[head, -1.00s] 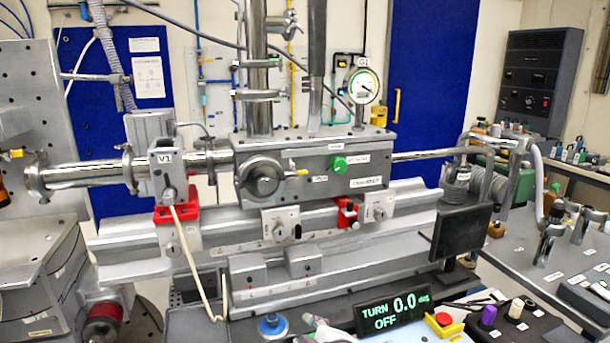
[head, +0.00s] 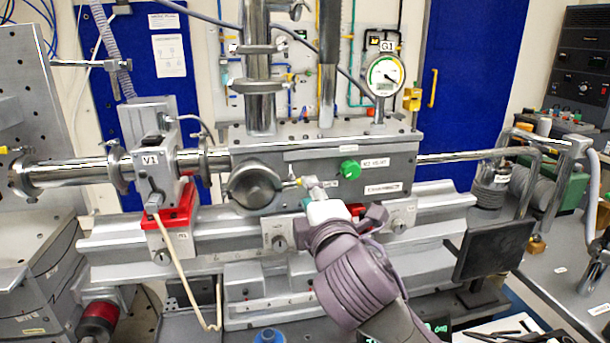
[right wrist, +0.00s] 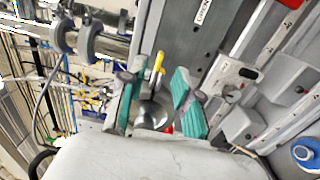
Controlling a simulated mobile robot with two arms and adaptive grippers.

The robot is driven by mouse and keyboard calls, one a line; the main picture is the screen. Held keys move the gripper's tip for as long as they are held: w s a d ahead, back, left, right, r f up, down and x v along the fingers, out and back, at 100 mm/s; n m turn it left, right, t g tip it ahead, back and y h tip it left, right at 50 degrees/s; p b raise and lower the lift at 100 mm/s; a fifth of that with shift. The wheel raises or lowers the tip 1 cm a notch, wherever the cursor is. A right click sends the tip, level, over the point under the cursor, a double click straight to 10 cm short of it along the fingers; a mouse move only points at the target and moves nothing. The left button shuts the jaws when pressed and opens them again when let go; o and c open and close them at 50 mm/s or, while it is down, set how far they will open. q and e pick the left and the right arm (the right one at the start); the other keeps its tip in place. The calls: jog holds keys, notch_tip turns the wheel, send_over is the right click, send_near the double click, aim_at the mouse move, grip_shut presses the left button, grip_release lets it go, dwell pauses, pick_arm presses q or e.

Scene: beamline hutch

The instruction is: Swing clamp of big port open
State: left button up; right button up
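The big port (head: 254,188) is a round silver flange on the front of the grey chamber (head: 340,165). Its clamp has a small handle (head: 291,183) on the right side, partly behind my gripper. In the right wrist view the handle (right wrist: 157,62) is yellow, and the port (right wrist: 151,114) shows as a shiny disc behind the fingers. My right gripper (head: 310,187) is right of the port, close to the handle. In the right wrist view its green-padded fingers (right wrist: 158,98) are apart, with the handle in the gap; contact cannot be told. My left gripper is out of view.
The valve V1 (head: 155,165) with a hanging cream rod (head: 186,268) stands left of the port. A black screen (head: 492,250) stands at right. The rail (head: 105,245) runs below.

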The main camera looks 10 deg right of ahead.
jog(key=w, duration=0.5)
jog(key=shift+r+p, duration=0.1)
jog(key=shift+p, duration=0.2)
jog(key=shift+w, duration=0.45)
jog(key=shift+s, duration=0.1)
jog(key=shift+c, duration=0.6)
grip_shut()
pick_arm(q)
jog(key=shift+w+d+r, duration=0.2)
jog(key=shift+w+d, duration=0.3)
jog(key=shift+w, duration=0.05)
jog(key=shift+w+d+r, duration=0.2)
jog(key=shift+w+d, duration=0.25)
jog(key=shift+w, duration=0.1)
